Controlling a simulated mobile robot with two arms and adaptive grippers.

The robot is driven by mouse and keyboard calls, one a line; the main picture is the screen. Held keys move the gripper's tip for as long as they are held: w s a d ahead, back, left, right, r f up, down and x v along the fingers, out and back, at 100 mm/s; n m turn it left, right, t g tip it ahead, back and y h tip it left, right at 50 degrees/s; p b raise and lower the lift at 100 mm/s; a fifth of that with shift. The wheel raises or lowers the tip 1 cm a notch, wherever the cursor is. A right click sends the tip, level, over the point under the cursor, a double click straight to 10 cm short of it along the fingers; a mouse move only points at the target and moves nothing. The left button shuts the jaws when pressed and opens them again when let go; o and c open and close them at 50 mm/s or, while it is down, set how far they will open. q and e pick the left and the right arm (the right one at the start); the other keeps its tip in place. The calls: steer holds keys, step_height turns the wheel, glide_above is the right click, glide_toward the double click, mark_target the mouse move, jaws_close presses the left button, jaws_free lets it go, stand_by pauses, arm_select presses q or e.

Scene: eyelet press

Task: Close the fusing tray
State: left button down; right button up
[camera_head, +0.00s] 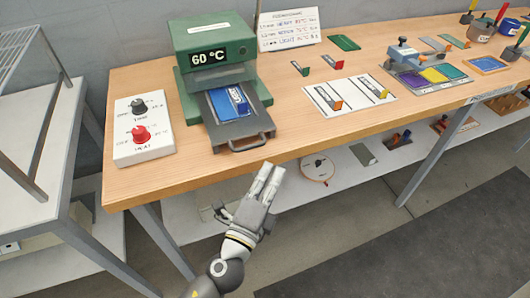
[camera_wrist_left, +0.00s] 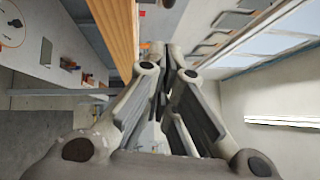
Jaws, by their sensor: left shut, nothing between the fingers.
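The green fusing press (camera_head: 212,60) stands on the wooden bench, and its display reads 60 °C. Its grey fusing tray (camera_head: 238,122) sticks out toward the bench's front edge, with a blue piece (camera_head: 230,102) lying in it. A handle (camera_head: 247,143) spans the tray's front. My left gripper (camera_head: 269,172) is in front of the bench edge, just below and right of the handle and apart from it. Its fingers are together and empty; the left wrist view also shows the closed fingers (camera_wrist_left: 163,70). My right gripper is not in view.
A white control box (camera_head: 141,130) with a black and a red knob stands left of the press. A lower shelf (camera_head: 345,165) runs under the bench (camera_head: 290,140).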

mark_target(259, 156)
arm_select(q)
steer(key=w, duration=0.2)
steer(key=w+a+p, duration=0.1)
steer(key=w, duration=0.1)
steer(key=shift+w+r, duration=0.1)
steer(key=shift+r, duration=0.3)
steer(key=shift+w+a+f, duration=0.1)
steer(key=shift+w+a, duration=0.1)
steer(key=shift+w, duration=0.45)
steer(key=shift+w+a+r, duration=0.1)
steer(key=shift+w+a, duration=0.15)
steer(key=shift+w, duration=0.4)
steer(key=shift+w+a+f, duration=0.1)
steer(key=shift+w+a, duration=0.1)
steer(key=shift+w, duration=0.45)
steer(key=shift+s, duration=0.15)
